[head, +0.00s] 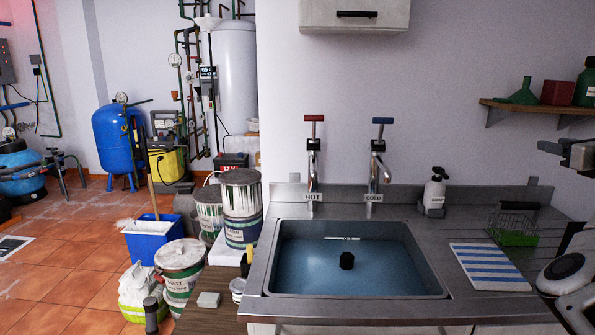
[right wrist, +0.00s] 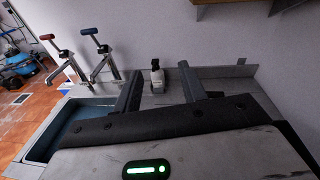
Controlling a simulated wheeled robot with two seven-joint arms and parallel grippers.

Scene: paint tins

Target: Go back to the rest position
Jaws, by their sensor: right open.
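My right gripper (head: 562,150) shows at the right edge of the head view, raised above the drainer side of the sink counter. In the right wrist view its two fingers (right wrist: 160,75) stand well apart with nothing between them. The white soap bottle (head: 435,190) shows beyond the fingers in that view, clear of them. Part of my right arm shows at the lower right of the head view. My left gripper is not in view.
Paint tins (head: 241,208) stand at left. A wall shelf (head: 540,107) and wire basket (head: 515,225) are near the right gripper's side.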

